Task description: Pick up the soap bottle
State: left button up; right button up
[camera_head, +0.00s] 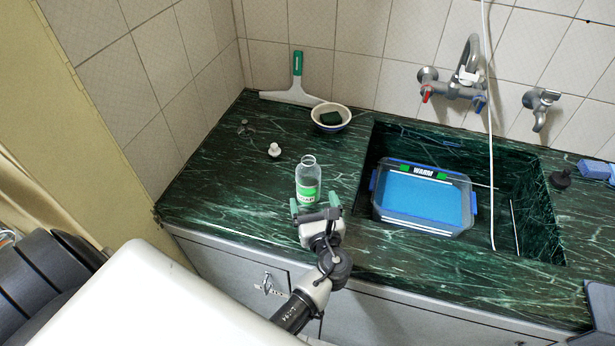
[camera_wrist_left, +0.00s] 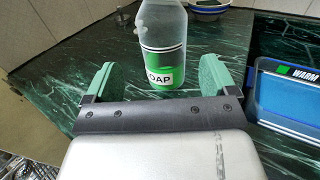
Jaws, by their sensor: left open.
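The soap bottle (camera_head: 308,178) is clear with a green and white label and no cap on its neck. It stands upright on the dark green counter, left of the sink. In the left wrist view the bottle (camera_wrist_left: 163,45) stands just ahead of the gripper, in line with the gap between the fingers; its top is cut off. My left gripper (camera_head: 316,208) is open, with green fingers on either side of that gap. The fingers also show in the left wrist view (camera_wrist_left: 157,78). My right gripper is not in view.
A white pump top (camera_head: 274,150) stands left of the bottle. A bowl with a dark green sponge (camera_head: 331,117) and a squeegee (camera_head: 297,85) are behind. A blue-filled container (camera_head: 425,196) sits at the sink to the right, under a faucet (camera_head: 462,75). A hose hangs into the sink.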

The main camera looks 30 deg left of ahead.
aim_at(311, 188)
pick_arm(q)
jog(key=shift+x, duration=0.8)
jog(key=p+x, duration=0.1)
jog(key=x, duration=0.3)
jog(key=shift+w+r, duration=0.1)
jog(key=shift+w, duration=0.25)
jog(key=shift+w+a, duration=0.35)
jog(key=shift+a, duration=0.05)
jog(key=shift+d, duration=0.1)
jog(key=c, duration=1.1)
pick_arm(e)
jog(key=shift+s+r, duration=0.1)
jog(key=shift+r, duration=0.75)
pick_arm(q)
jog(key=shift+p, duration=0.4)
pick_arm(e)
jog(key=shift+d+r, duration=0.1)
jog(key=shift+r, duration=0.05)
